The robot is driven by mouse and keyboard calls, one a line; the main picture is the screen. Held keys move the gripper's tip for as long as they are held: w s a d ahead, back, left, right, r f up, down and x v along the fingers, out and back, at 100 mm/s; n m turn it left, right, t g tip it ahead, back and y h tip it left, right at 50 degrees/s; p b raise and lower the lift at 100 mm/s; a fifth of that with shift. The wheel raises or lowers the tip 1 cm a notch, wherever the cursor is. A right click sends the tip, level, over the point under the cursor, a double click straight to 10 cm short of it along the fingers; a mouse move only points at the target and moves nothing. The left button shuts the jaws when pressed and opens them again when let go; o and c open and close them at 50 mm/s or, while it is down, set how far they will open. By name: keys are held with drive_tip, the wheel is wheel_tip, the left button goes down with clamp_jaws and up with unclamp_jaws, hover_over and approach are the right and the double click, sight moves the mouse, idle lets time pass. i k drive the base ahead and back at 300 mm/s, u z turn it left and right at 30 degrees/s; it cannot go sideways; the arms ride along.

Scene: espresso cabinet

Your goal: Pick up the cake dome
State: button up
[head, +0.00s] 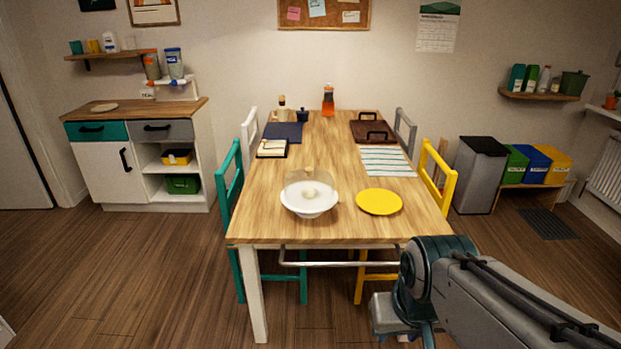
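The cake dome (297,183) is a clear cover with a small pale knob on top. It sits over a white dish or cake stand (310,207) near the front of the wooden table. A small pale item shows through it. My gripper (406,338) is at the bottom of the head view, below and to the right of the dome, in front of the table's near edge. It is well apart from the dome. Its lower end is cut off by the picture edge, so its opening cannot be made out.
A yellow plate (379,201) lies just right of the dome. Farther back are a striped cloth (387,161), a brown tray (366,131), a notebook (272,148) and bottles. Teal (229,188) and yellow (440,178) chairs flank the table. A metal rail (340,263) runs below its front edge.

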sight(308, 188)
drive_tip(key=u, duration=0.45)
drive_tip(key=i, duration=2.05)
drive_tip(key=z, duration=0.5)
